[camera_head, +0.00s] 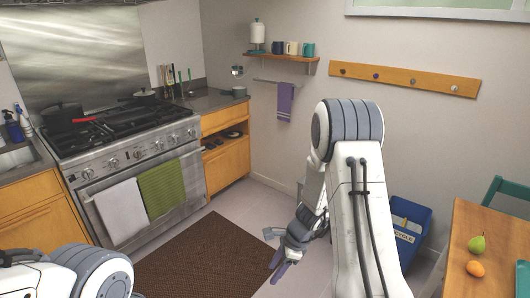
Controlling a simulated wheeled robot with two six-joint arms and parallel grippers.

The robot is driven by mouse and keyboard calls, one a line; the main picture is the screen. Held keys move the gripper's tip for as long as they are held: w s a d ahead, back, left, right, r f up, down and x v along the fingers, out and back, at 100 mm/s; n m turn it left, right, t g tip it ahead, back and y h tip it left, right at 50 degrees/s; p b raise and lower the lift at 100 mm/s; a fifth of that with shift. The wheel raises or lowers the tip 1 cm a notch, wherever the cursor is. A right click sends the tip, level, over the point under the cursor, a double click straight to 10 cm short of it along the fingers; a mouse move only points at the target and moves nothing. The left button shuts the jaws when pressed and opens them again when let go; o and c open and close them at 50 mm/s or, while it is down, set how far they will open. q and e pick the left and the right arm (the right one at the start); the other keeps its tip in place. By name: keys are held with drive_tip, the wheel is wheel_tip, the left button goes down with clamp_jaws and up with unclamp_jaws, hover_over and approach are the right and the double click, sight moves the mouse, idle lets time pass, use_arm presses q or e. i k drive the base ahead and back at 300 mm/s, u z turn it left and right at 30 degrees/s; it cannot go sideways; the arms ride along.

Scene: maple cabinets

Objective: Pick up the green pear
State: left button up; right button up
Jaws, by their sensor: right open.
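The green pear (477,244) sits on the wooden table (462,222) at the right edge of the camera_head view. My right gripper (271,255) hangs over the floor in the lower middle, well to the left of the table and apart from the pear. It is open and nothing shows between its fingers. Part of my left arm shows at the lower left; its gripper is out of view.
An orange (475,268) lies just in front of the pear. A blue recycling bin (411,219) stands between my right arm and the table. A green chair (502,188) is behind the table. A stove (130,150) stands at left, with a brown mat (200,262) before it.

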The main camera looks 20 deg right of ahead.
sight(476, 245)
drive_tip(key=z, duration=0.1)
drive_tip(key=i, duration=1.55)
drive_tip(key=z, duration=0.65)
drive_tip(key=i, duration=0.75)
drive_tip(key=z, duration=1.7)
drive_tip(key=i, duration=0.95)
drive_tip(key=z, duration=0.85)
